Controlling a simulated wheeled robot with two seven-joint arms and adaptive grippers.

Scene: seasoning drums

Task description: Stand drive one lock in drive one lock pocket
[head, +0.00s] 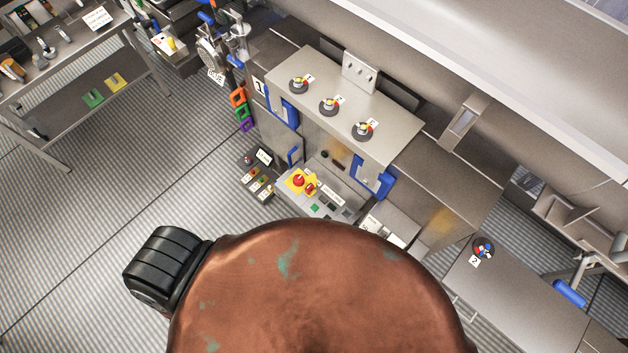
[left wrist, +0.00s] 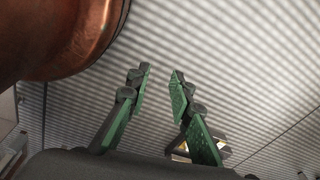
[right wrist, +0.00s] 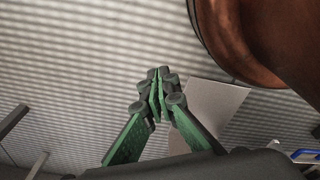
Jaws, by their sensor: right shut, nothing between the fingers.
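I cannot tell which item is the drive one lock or its pocket. Orange (head: 238,97), green (head: 242,111) and purple (head: 247,125) pieces hang in a column on the left side of the steel machine. A small dark rack (head: 258,178) with red, yellow and green-marked items and a white label stands below them; its details are too small to read. My left gripper (left wrist: 161,76) is open and empty above the ribbed floor. My right gripper (right wrist: 157,76) is shut with nothing in it, also above the floor. Neither gripper shows in the head view.
A control panel with a red button (head: 299,181) stands in front. A steel table (head: 515,300) is at the right, a shelf unit (head: 70,75) at upper left. Ribbed floor (head: 90,220) is clear at left.

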